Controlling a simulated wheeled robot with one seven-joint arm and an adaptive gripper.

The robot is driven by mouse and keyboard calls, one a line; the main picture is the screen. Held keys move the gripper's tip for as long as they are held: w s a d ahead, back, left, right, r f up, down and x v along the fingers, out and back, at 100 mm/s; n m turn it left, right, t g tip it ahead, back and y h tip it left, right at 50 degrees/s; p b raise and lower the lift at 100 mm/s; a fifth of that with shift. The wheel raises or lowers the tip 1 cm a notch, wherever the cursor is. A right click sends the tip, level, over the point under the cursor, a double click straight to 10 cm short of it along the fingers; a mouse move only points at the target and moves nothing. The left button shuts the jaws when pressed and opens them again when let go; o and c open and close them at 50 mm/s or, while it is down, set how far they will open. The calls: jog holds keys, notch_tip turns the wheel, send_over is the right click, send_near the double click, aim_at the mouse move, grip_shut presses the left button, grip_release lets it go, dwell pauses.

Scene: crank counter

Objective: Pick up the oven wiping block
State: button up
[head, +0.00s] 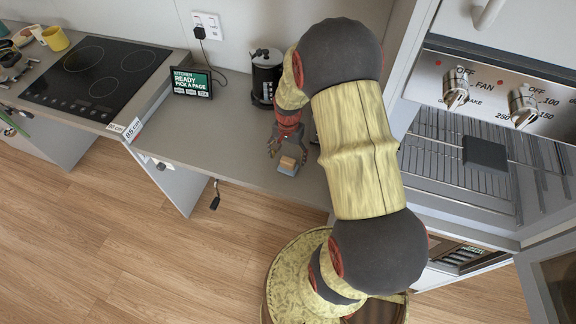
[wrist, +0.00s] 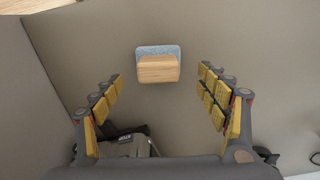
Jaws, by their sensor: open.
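The wiping block, a small wooden block on a pale blue pad, lies on the grey counter; the wiping block (head: 288,165) shows in the head view, just below my gripper. In the wrist view the wiping block (wrist: 157,67) sits upper centre, wood facing the camera and the blue pad showing behind it. My gripper (head: 283,150) is open and empty above the counter. In the wrist view the fingers of my gripper (wrist: 160,82) stand wide apart on either side of the block, not touching it.
A black kettle (head: 265,74) stands behind my gripper. A small display (head: 191,82) stands left on the counter (head: 235,130). The open oven with a wire rack (head: 436,150) is at right; a dark pad (head: 485,152) lies on the rack. A hob (head: 95,75) is far left.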

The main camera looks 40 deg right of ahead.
aim_at(289, 159)
notch_tip(289, 159, down, 4)
jog(key=shift+s+a+f+b, duration=0.1)
jog(key=shift+s+b, duration=0.05)
jog(key=shift+b, duration=0.15)
jog(key=shift+c, duration=1.2)
jog(key=c, duration=1)
